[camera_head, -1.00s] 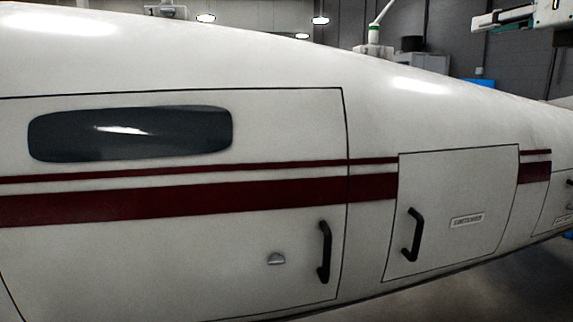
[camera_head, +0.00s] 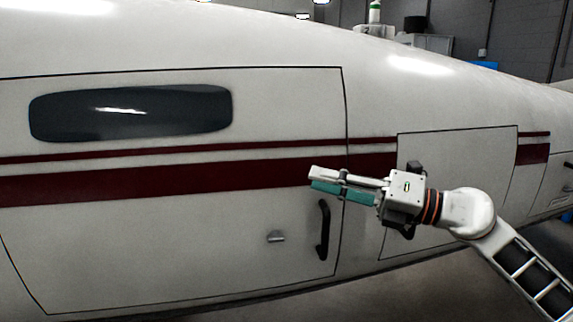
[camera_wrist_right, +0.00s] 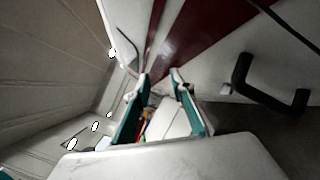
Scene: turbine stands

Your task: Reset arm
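My right gripper (camera_head: 313,179) is in front of the white aircraft body (camera_head: 300,70), just above and left of the large door's black handle (camera_head: 323,231). It has white fingers with teal pads. In the right wrist view my right gripper (camera_wrist_right: 160,77) has its two fingers apart with nothing clearly held between them. The wrist view also shows a black handle (camera_wrist_right: 245,82) at the right and a dark red stripe. My left gripper is in neither view.
The aircraft side fills most of the head view, with a large door (camera_head: 130,240), a dark window (camera_head: 130,112) and a smaller panel (camera_head: 460,165) partly behind my right gripper. Grey floor shows at lower right. Cabinets stand behind.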

